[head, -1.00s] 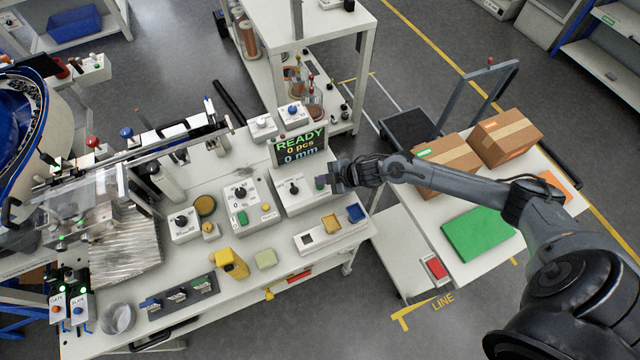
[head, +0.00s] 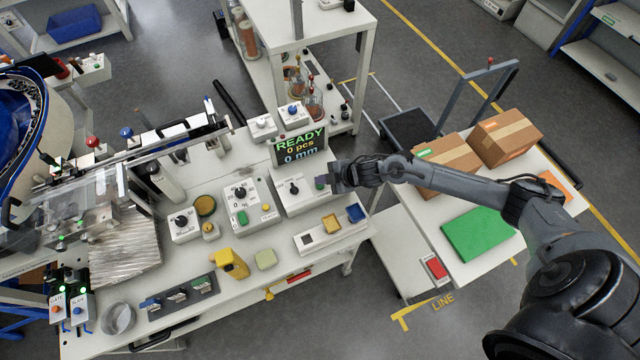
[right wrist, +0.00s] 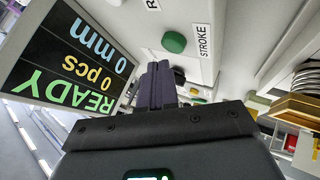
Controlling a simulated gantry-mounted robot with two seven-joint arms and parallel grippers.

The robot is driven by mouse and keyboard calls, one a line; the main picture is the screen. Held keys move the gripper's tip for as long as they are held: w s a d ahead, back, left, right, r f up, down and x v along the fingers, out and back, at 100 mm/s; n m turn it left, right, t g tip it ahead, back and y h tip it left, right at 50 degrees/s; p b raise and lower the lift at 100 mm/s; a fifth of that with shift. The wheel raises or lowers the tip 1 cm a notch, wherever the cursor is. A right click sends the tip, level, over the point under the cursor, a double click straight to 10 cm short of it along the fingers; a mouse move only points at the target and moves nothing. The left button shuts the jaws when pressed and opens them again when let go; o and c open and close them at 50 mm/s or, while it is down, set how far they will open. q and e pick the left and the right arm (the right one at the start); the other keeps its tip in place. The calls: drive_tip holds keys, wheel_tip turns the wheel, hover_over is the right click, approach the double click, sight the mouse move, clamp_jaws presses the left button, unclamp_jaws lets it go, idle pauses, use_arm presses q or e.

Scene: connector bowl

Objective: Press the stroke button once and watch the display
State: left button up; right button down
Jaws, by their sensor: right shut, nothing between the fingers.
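The stroke button is a round green button (right wrist: 174,42) beside the label STROKE in the right wrist view. It sits on a white control box (head: 294,193) with a black knob, at the table's back right. My right gripper (right wrist: 158,72) is shut and empty, its dark fingertips close to the button. In the picture the button shows just past the tips; I cannot tell whether they touch. In the head view the right gripper (head: 330,177) is at the box's right end. The display (head: 299,147) reads READY, 0 pcs, 0 mm; it also shows in the right wrist view (right wrist: 75,52). My left gripper is out of view.
A second knob box (head: 249,203) stands to the left of the stroke box. A white tray (head: 331,231) with yellow and blue blocks lies in front.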

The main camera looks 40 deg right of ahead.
drive_tip(key=shift+f, duration=0.1)
drive_tip(key=shift+f, duration=0.3)
drive_tip(key=shift+f, duration=0.25)
idle(0.5)
drive_tip(key=shift+f+b, duration=0.3)
drive_tip(key=shift+b, duration=0.1)
drive_tip(key=shift+r, duration=0.1)
idle(0.3)
drive_tip(key=shift+r+p, duration=0.9)
drive_tip(key=shift+p, duration=0.15)
drive_tip(key=shift+r, duration=0.1)
